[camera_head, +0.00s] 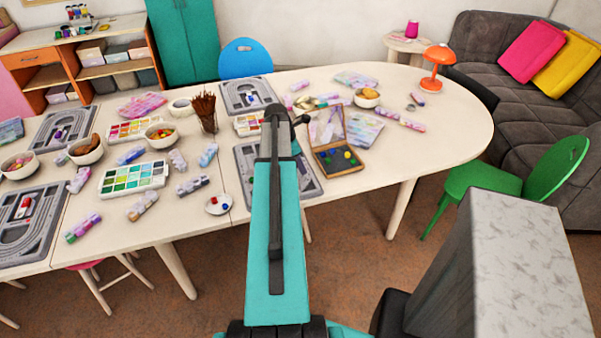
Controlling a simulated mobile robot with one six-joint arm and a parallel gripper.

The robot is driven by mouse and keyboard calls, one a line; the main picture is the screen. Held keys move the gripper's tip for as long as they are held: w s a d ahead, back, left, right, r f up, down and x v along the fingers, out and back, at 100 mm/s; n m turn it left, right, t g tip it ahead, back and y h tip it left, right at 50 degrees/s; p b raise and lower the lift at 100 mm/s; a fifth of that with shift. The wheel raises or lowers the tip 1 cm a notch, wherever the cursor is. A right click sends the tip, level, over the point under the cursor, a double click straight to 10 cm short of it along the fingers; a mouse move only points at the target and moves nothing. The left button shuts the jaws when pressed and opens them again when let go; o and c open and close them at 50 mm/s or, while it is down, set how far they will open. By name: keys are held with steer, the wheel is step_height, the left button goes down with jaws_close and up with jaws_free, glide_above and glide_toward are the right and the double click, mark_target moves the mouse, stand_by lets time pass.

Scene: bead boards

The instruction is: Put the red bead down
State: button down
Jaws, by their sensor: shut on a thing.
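My teal arm reaches out over the table, and my gripper (282,116) is at its far end, above a grey grooved bead board (244,158). The gripper is shut, but its fingertips and the red bead in it are hidden from this view. Much of that board is covered by my arm; I cannot tell the height above it or any contact. A small white dish (224,208) with small red and blue pieces stands left of the board.
More grey boards lie at the back (236,88) and at the left (38,236). An open wooden box (323,162) sits right of my arm, a brush cup (208,122) to its left. Paint trays, bowls and bead strips crowd the table; its right end (455,125) is clear.

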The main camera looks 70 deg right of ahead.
mark_target(303, 181)
steer(key=shift+f+p, duration=0.65)
steer(key=shift+f, duration=1.15)
steer(key=shift+s+a+f, duration=0.1)
steer(key=shift+a+f, duration=0.1)
steer(key=shift+f, duration=0.45)
steer(key=c, duration=1.7)
jaws_free()
steer(key=shift+a+f, duration=0.1)
steer(key=shift+o, duration=0.2)
steer(key=shift+r, duration=0.9)
steer(key=b+v, duration=0.2)
steer(key=v, duration=0.9)
steer(key=shift+w+r+b, duration=0.25)
steer(key=shift+r+b, duration=0.15)
